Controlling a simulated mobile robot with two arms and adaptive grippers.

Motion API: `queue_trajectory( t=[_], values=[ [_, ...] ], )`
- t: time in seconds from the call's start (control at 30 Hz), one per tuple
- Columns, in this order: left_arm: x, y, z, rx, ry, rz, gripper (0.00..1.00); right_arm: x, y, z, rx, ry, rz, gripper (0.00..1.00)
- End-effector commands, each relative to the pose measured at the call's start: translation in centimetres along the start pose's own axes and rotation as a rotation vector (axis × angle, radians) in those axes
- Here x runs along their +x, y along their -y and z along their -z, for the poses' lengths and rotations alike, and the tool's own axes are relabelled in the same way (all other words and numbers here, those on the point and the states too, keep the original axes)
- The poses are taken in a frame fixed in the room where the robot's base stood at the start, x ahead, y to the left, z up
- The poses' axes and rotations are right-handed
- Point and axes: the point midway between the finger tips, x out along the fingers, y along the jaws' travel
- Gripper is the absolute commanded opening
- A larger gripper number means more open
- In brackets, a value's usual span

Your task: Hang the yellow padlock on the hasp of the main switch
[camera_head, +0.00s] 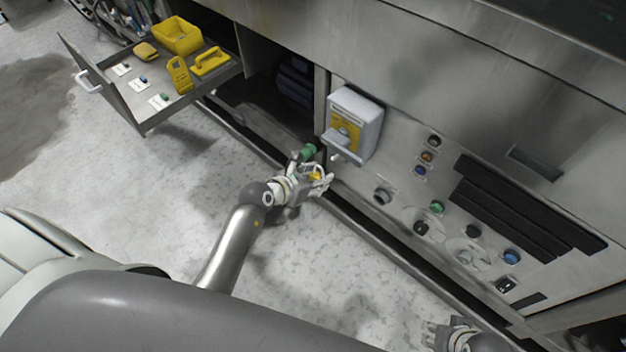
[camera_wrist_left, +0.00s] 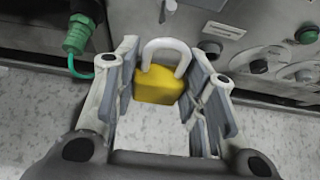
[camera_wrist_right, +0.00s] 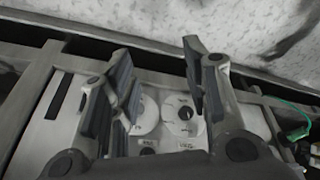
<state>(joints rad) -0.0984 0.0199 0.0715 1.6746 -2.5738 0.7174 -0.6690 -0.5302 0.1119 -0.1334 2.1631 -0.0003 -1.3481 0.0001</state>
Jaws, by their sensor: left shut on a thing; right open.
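My left gripper (camera_head: 318,180) is shut on the yellow padlock (camera_wrist_left: 158,84), which also shows small between the fingers in the head view (camera_head: 316,175). In the left wrist view the padlock's pale shackle (camera_wrist_left: 165,52) points up, away from the palm. The main switch (camera_head: 352,125) is a grey box with a yellow plate and a grey handle on the machine front. It is above and right of my left gripper, with a gap between. The hasp cannot be made out clearly. My right gripper (camera_head: 440,335) is open and empty at the bottom right, by the panel's lower part.
A green connector (camera_wrist_left: 76,36) with a green cable hangs left of the padlock. Buttons and dials (camera_head: 437,207) cover the panel on the right. An open drawer (camera_head: 150,118) at upper left holds yellow items and tags. The floor in front is clear.

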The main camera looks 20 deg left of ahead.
Motion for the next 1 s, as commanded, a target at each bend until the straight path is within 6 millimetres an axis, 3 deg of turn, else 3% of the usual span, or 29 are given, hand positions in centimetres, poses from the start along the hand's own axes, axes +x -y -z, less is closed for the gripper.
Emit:
queue_trajectory(
  t=[1.0],
  values=[
    [3.2, -0.1, -2.2, -0.001, 0.003, 0.000, 0.13, -5.8, -0.4, 0.1, -0.003, -0.023, -0.010, 0.43]
  ],
)
